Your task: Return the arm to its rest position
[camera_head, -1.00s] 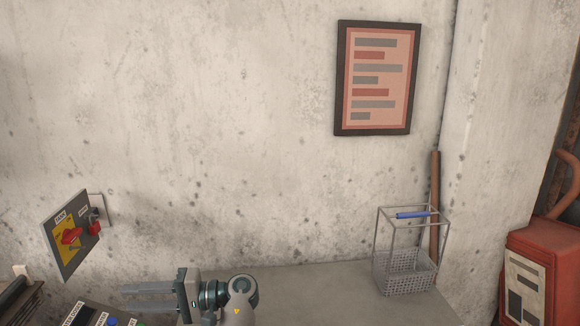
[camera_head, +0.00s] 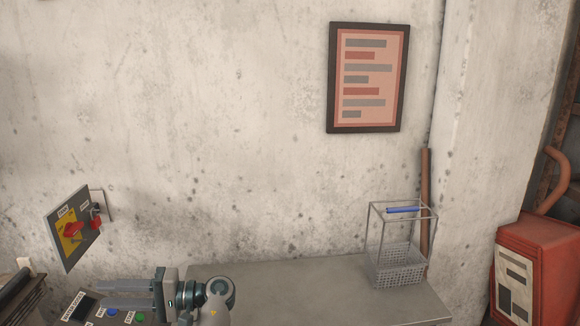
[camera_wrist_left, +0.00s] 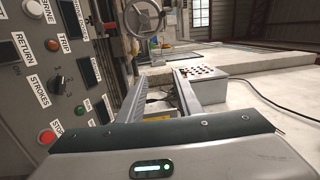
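My left gripper (camera_head: 102,293) is at the bottom left of the head view, with its fingers pointing left. Its two fingers stand apart with nothing seen between them, so it is open. The fingers also show apart in the left wrist view (camera_wrist_left: 163,84). In the head view they are over or in front of a control panel (camera_head: 84,298) with blue and green buttons; I cannot tell the exact gap. My right gripper is in neither view.
A wire basket (camera_head: 398,270) with a blue handle stands on a grey bench (camera_head: 300,285). A switch panel (camera_head: 58,252) is on the wall at left. A red box (camera_head: 545,265) is at right. The wrist view shows a labelled panel (camera_wrist_left: 60,75) at left close by.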

